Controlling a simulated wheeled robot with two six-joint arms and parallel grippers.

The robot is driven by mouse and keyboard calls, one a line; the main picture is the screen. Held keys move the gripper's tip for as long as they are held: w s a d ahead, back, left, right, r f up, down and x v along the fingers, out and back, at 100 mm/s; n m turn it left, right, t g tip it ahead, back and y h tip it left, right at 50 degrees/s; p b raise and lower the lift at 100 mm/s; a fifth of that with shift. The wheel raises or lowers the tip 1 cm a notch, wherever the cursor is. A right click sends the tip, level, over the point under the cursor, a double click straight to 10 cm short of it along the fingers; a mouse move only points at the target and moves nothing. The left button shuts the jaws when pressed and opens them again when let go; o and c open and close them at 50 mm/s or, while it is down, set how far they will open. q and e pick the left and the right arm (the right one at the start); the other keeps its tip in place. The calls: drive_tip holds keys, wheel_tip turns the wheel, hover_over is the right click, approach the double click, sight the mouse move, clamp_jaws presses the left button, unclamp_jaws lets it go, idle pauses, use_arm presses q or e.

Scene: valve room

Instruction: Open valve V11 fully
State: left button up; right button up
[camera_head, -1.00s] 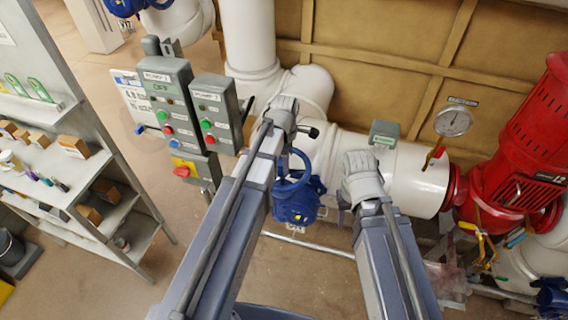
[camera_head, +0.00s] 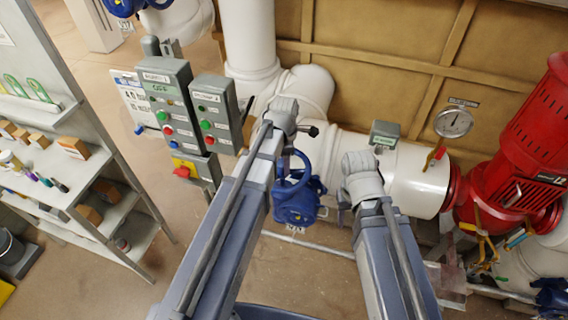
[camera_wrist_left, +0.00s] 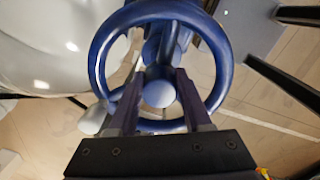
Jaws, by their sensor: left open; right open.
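A blue valve (camera_head: 297,200) with a round handwheel stands on the white pipework in the middle of the head view. A small tag below it is too blurred to read, so I cannot confirm that it is V11. In the left wrist view the blue handwheel (camera_wrist_left: 221,60) faces the camera, with a round hub (camera_wrist_left: 159,94) at its centre. My left gripper (camera_wrist_left: 158,90) is open, its two fingers on either side of the hub in the picture and crossing the lower rim. I cannot tell whether they touch it. My right gripper (camera_head: 343,208) is right of the valve, its fingers barely visible.
Grey pump control boxes (camera_head: 168,104) stand left of my left arm. A shelf (camera_head: 95,195) with boxes is further left. A red pump (camera_head: 505,165) and a pressure gauge (camera_head: 453,123) are at the right, beside a white pipe (camera_head: 415,180).

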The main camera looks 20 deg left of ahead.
use_arm(q)
drive_tip(key=shift+o, duration=0.2)
drive_tip(key=r+p, duration=0.1)
drive_tip(key=a+r+p, duration=0.1)
drive_tip(key=p, duration=0.1)
drive_tip(key=s+a+r+p, duration=0.1)
drive_tip(key=r, duration=0.1)
drive_tip(key=shift+s, duration=0.1)
drive_tip(key=shift+w+d+r+p, duration=0.2)
drive_tip(key=shift+d+r+p, duration=0.05)
drive_tip(key=shift+r+p, duration=0.3)
drive_tip(key=shift+w+d+r+p, duration=0.2)
drive_tip(key=shift+r+p, duration=0.2)
drive_tip(key=shift+p, duration=0.15)
drive_tip(key=shift+a, duration=0.1)
drive_tip(key=shift+m, duration=0.9)
drive_tip(key=m, duration=1.4)
